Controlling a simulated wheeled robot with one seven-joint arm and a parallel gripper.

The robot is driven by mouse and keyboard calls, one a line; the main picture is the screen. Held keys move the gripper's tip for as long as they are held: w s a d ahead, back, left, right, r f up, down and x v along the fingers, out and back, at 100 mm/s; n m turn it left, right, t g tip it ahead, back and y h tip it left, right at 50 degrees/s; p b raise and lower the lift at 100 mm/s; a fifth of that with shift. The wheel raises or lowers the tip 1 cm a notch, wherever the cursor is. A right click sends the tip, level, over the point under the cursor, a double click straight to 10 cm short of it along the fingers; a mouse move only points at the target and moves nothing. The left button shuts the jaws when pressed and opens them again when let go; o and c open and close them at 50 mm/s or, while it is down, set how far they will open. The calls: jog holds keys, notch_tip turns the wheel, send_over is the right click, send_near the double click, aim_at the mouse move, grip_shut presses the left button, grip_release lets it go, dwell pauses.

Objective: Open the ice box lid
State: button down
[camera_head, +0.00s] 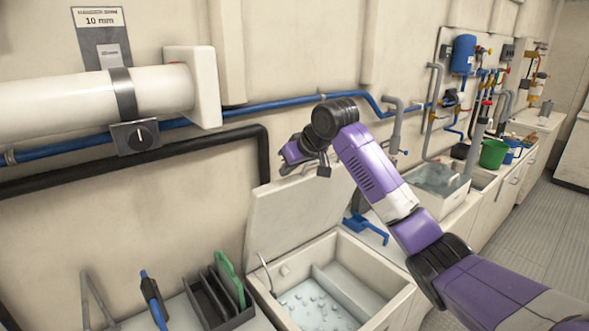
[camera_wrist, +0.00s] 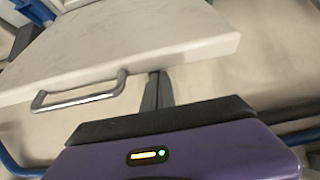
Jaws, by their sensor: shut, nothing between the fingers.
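The ice box (camera_head: 388,310) is a pale built-in box in the counter with ice pieces scattered on its floor. Its lid (camera_head: 290,212) is raised, standing steeply up from the back edge and leaning toward the wall, so the inside is open to view. The lid (camera_wrist: 140,40) fills the upper wrist view, with a metal bar handle (camera_wrist: 80,93) along its edge. My gripper (camera_head: 286,168) is above the lid's top edge. Its closed fingers (camera_wrist: 156,90) are empty, just right of the handle and apart from it. I cannot tell whether they touch the lid.
A rack with a green board (camera_head: 229,278) stands left of the box, beside a blue-handled tool (camera_head: 154,298). A blue scoop (camera_head: 362,224) lies right of the lid. Blue and black pipes run along the wall behind. A sink (camera_head: 440,180) and green bucket (camera_head: 493,153) are further right.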

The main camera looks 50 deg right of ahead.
jog(key=b+v, duration=0.2)
jog(key=v, duration=0.7)
jog(key=shift+r, duration=0.45)
jog(key=shift+s, duration=0.1)
